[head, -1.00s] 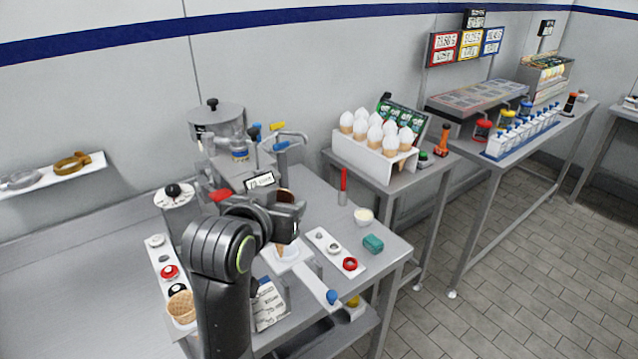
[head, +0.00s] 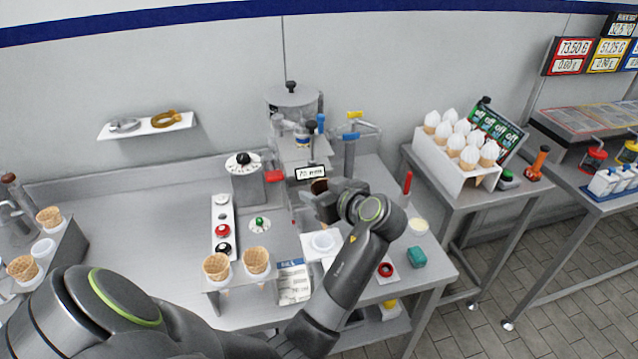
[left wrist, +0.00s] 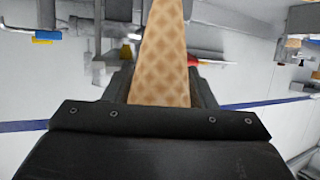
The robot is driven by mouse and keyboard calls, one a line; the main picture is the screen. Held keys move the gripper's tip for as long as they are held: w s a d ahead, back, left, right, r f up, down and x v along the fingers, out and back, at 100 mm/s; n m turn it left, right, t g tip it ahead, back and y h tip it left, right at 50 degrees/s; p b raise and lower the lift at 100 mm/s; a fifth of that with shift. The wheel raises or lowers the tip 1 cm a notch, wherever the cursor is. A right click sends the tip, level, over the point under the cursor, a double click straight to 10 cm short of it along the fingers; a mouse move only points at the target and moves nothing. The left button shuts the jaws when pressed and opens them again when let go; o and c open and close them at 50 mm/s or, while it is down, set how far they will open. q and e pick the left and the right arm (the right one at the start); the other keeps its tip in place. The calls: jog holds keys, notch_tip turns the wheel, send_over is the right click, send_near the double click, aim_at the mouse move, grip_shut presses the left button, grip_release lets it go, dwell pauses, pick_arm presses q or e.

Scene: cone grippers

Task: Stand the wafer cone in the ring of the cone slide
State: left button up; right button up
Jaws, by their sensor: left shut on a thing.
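The wafer cone fills the upper middle of the left wrist view (left wrist: 160,60), between the dark jaws. My left gripper (head: 322,204) is shut on it. In the head view only a bit of the cone's brown mouth (head: 319,186) shows beside the gripper; the gripper hides most of the rest. The white cone slide (head: 312,258) lies on the counter just below the gripper in the picture. Its pale round ring (head: 322,242) shows, and no cone stands in it. My forearm covers part of the slide. My right gripper is not in view.
Behind the gripper stands the machine with a round grey hopper (head: 291,98). Two cones (head: 216,266) (head: 256,261) stand in a holder at the front left, beside a paper packet (head: 293,282). A teal block (head: 416,257) lies at the right. The left counter has free room.

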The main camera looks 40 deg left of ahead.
pick_arm(q)
jog(key=shift+s+a+n+g, duration=0.1)
jog(key=shift+s+n+g, duration=0.05)
jog(key=shift+n+g, duration=0.2)
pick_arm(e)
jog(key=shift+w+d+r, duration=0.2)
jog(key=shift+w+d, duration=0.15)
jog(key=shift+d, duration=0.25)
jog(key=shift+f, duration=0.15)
pick_arm(q)
jog(key=shift+f+b, duration=1.7)
jog(key=shift+f, duration=0.2)
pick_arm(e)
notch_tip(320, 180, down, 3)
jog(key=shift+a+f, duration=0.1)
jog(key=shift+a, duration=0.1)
pick_arm(q)
jog(key=shift+f, duration=0.25)
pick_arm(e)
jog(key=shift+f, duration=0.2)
pick_arm(q)
jog(key=shift+f+b, duration=0.5)
jog(key=shift+b, duration=0.2)
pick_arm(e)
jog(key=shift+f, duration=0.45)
